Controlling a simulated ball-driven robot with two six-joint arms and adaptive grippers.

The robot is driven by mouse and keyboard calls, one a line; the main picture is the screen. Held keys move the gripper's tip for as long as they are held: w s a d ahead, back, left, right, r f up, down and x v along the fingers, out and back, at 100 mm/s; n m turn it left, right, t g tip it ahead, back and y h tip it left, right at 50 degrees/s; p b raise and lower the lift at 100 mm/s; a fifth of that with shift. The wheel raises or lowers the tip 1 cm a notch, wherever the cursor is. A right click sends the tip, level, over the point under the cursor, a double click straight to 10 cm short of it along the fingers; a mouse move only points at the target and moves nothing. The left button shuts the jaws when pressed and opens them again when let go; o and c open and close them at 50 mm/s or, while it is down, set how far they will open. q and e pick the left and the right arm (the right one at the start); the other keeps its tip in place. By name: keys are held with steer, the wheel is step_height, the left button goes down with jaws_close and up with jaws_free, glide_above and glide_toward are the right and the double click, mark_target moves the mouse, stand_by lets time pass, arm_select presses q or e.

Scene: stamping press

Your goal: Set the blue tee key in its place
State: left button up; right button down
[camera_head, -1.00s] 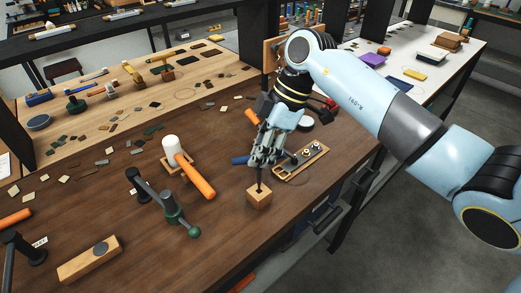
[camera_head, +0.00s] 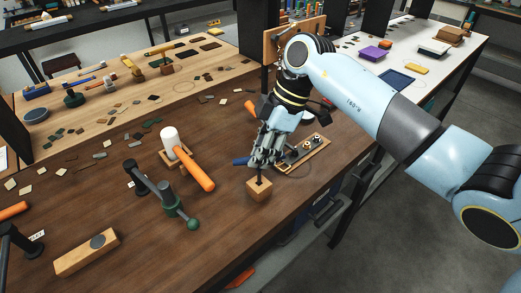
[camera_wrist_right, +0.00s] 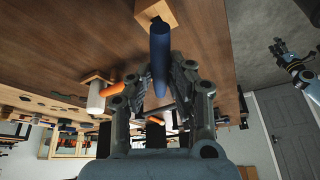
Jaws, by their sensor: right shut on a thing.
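The blue tee key (camera_head: 240,161) is in my right gripper (camera_head: 262,166), its blue bar poking out left of the fingers. Its dark shaft (camera_head: 259,180) points down at the top of a small wooden block (camera_head: 259,192) near the front edge of the bench. Its lower end meets the block's top; how deep it sits I cannot tell. In the right wrist view the blue bar (camera_wrist_right: 160,58) lies between the fingers of the right gripper (camera_wrist_right: 163,82), with the block (camera_wrist_right: 158,14) beyond it.
A plate with metal knobs (camera_head: 304,153) lies right behind the block. A mallet with an orange handle (camera_head: 194,171), a dark green clamp-like tool (camera_head: 170,197) and a wooden block with a grey disc (camera_head: 87,253) stand to the left. The bench front between them is clear.

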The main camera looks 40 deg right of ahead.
steer(key=shift+f+b, duration=0.3)
steer(key=shift+f, duration=0.4)
steer(key=shift+f, duration=0.1)
steer(key=c, duration=1.2)
jaws_free()
steer(key=shift+o, duration=0.2)
steer(key=shift+d+r, duration=0.15)
steer(key=shift+r, duration=0.1)
steer(key=v, duration=1.1)
steer(key=shift+r, duration=0.2)
steer(key=shift+s, duration=0.15)
